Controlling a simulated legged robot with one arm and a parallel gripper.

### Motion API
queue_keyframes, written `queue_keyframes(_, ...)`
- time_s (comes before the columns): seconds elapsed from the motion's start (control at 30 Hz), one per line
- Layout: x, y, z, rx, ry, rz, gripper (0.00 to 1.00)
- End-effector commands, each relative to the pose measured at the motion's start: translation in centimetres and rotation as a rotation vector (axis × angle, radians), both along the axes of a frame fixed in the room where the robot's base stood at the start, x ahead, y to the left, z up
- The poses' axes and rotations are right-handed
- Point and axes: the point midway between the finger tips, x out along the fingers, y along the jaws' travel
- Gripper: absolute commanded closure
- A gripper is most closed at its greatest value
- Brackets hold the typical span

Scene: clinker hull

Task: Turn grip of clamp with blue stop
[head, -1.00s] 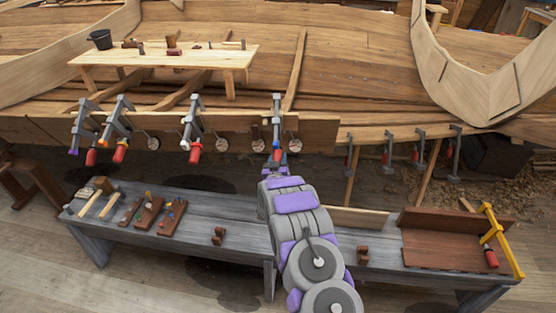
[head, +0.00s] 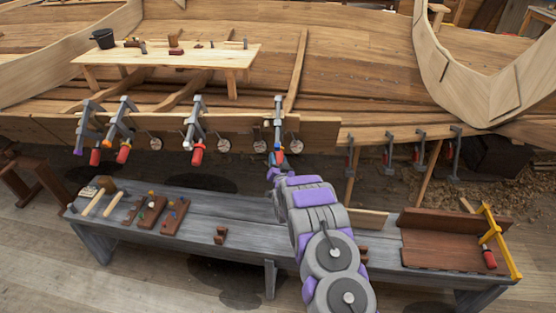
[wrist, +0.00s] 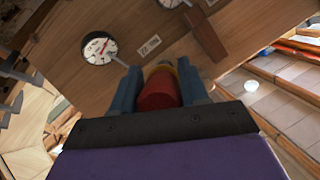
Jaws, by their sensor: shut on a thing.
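A row of grey bar clamps with red grips hangs on the hull's lower plank (head: 235,128). My gripper (head: 277,160) is shut on the red grip of the rightmost clamp (head: 278,120) in this row. In the wrist view this red grip (wrist: 158,90) sits between the two blue-grey fingers of my gripper (wrist: 162,88), with a yellowish part just beyond it. The other clamps in the row have a purple stop (head: 79,151), an orange stop (head: 110,141) and a whitish stop (head: 189,145).
Round dials sit along the plank; one dial (wrist: 100,47) with a red mark shows in the wrist view. A grey bench (head: 195,235) with tools stands below, bearing a yellow clamp (head: 492,235) at right. More clamps (head: 420,145) hang to the right.

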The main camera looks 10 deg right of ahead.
Motion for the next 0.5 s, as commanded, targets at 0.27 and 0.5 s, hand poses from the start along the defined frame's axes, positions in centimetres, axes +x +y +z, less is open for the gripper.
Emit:
queue_keyframes(0.27,0.00,0.00,-0.04,0.069,-0.010,0.024,0.87)
queue_keyframes(0.5,0.01,0.02,-0.05,0.079,-0.013,0.028,0.87)
